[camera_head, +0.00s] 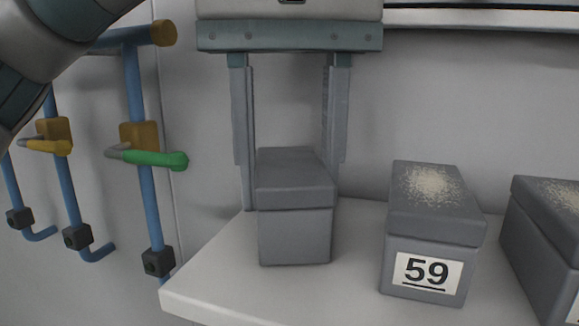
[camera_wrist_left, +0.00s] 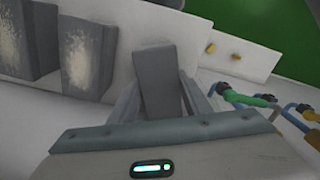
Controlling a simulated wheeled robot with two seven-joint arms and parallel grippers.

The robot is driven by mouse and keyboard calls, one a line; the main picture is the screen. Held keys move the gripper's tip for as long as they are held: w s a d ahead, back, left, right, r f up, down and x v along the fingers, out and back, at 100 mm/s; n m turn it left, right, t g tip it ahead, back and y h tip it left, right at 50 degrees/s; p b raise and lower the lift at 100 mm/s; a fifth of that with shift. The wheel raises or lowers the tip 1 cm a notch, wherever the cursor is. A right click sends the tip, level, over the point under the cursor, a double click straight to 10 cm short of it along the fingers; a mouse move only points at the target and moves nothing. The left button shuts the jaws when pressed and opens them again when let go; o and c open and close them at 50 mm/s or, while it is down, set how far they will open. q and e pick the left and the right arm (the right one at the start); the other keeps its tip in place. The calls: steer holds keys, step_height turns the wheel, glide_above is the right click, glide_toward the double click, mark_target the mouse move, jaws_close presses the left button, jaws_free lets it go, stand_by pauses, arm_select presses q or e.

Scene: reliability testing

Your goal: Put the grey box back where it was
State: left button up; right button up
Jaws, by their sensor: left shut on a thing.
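The plain grey box (camera_head: 295,235) is upright at the left part of the white shelf (camera_head: 215,285), its lid on and no label on the face I see. My left gripper (camera_head: 292,165) comes down from above with one finger on each side of the box and is shut on it. In the left wrist view the grey box (camera_wrist_left: 155,82) shows between the fingers (camera_wrist_left: 158,100). I cannot tell if its base touches the shelf. My right gripper is in neither view.
To the right stands a grey box labelled 59 (camera_head: 428,272) with pale speckles on its lid, then another speckled grey box (camera_head: 540,245), cut off. Blue pipes (camera_head: 148,205) with green and yellow valve handles are on the left wall. Bare shelf separates the boxes.

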mark_target(290, 162)
arm_select(q)
steer(key=o, duration=1.4)
steer(key=shift+f, duration=0.15)
steer(key=shift+r, duration=0.85)
step_height(290, 162, up, 11)
steer(key=shift+f+p, duration=0.15)
steer(key=shift+p, duration=0.6)
